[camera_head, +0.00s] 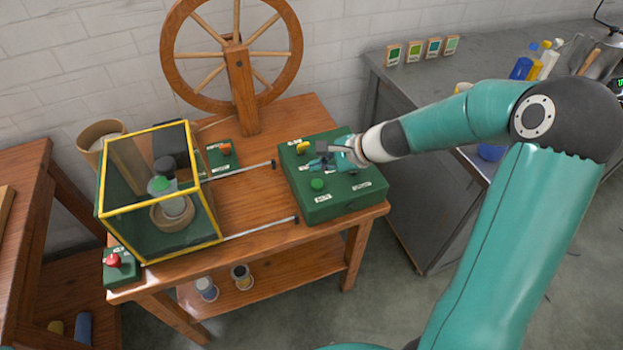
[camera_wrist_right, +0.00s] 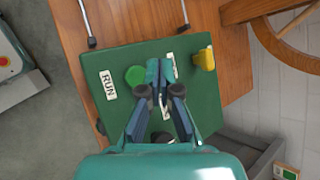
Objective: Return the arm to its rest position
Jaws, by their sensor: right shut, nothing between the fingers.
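My right arm (camera_head: 490,190) reaches in from the right in the head view. My right gripper (camera_head: 325,160) is over the green control box (camera_head: 335,203) on the wooden table. Its fingers are shut and empty; in the right wrist view the gripper (camera_wrist_right: 161,66) points at the box's top face. A green button (camera_head: 317,184) sits beside the fingers, with a RUN label near it, and shows in the wrist view (camera_wrist_right: 135,75). A yellow knob (camera_head: 302,147) is at the box's far edge, also in the wrist view (camera_wrist_right: 205,59). My left gripper is not in view.
A yellow-framed clear guard (camera_head: 160,205) encloses a winding unit on the table's left. Two metal rails (camera_head: 262,228) run between it and the box. A red button (camera_head: 113,260) is at the front left corner. A spinning wheel (camera_head: 240,60) stands behind. A grey bench (camera_head: 425,80) is at right.

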